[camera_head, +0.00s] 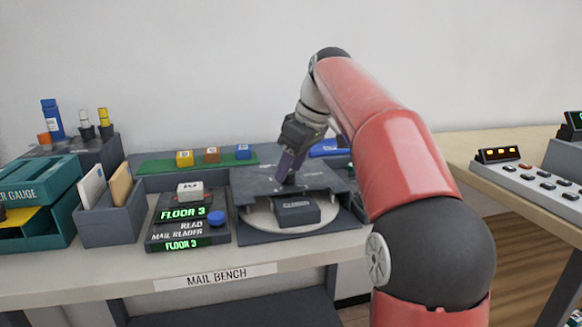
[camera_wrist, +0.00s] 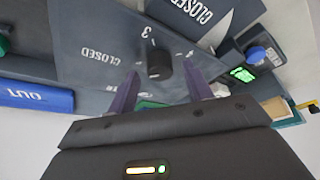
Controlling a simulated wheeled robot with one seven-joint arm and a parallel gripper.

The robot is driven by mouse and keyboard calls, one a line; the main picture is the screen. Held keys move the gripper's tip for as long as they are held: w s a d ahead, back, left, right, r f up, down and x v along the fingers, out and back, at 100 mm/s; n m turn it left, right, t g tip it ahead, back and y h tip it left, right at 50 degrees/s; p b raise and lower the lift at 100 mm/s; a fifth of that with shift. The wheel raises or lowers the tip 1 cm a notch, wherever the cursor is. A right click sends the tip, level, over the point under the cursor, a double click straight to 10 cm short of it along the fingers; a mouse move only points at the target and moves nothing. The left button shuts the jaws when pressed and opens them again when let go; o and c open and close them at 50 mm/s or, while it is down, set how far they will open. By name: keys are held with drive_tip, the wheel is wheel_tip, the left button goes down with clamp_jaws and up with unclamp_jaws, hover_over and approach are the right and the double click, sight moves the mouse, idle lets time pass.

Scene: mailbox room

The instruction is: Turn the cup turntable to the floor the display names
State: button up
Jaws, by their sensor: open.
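The mail reader (camera_head: 182,228) shows "FLOOR 3" in green on its display. To its right is the turntable (camera_head: 262,216), a pale disc partly hidden under a dark cover plate (camera_head: 255,180). A dark grey box-like cup (camera_head: 298,211) sits at the front opening. In the wrist view, a dark round knob (camera_wrist: 159,65) stands on the plate, with a "3" just beyond it and "CLOSED" printed to the left. My gripper (camera_head: 288,178) points down over the plate. In the wrist view, its purple fingers (camera_wrist: 160,77) are open on either side of the knob; contact cannot be told.
Left of the reader are a grey letter holder (camera_head: 110,218) and a teal tray unit (camera_head: 45,205). Behind, a green strip (camera_head: 197,163) carries coloured blocks. A blue "OUT" piece (camera_wrist: 35,96) shows in the wrist view. A second table with a button console (camera_head: 530,180) stands at right.

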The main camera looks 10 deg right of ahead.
drive_tip(key=shift+w+a+f, duration=0.1)
drive_tip(key=shift+a+f, duration=0.05)
drive_tip(key=shift+f, duration=0.25)
clamp_jaws()
